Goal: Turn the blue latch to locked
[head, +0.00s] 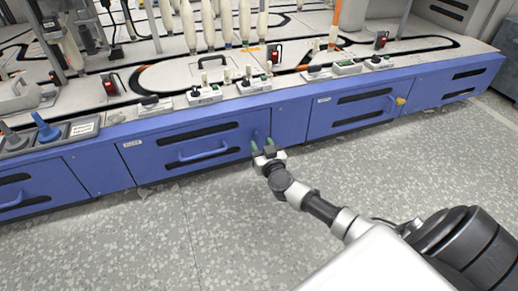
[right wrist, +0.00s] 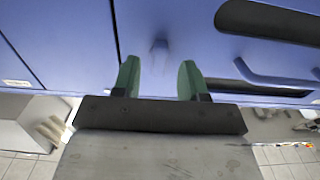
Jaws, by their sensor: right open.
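The blue latch (right wrist: 158,55) is a small tab on the blue cabinet front. In the right wrist view it stands roughly upright, between and a little beyond my two green fingertips. It also shows in the head view (head: 256,136), just right of the drawer with the curved blue handle (head: 202,153). My right gripper (head: 267,149) is open and empty, with its fingers toward the panel; it also shows in the right wrist view (right wrist: 157,80). I see no contact with the latch. My left gripper is not in view.
A yellow latch (head: 400,101) is on the panel farther right. The deck above (head: 170,75) carries bobbins, posts and small switch boxes. A tray (head: 84,128) with a blue-handled piece sits at left. The grey floor in front is clear.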

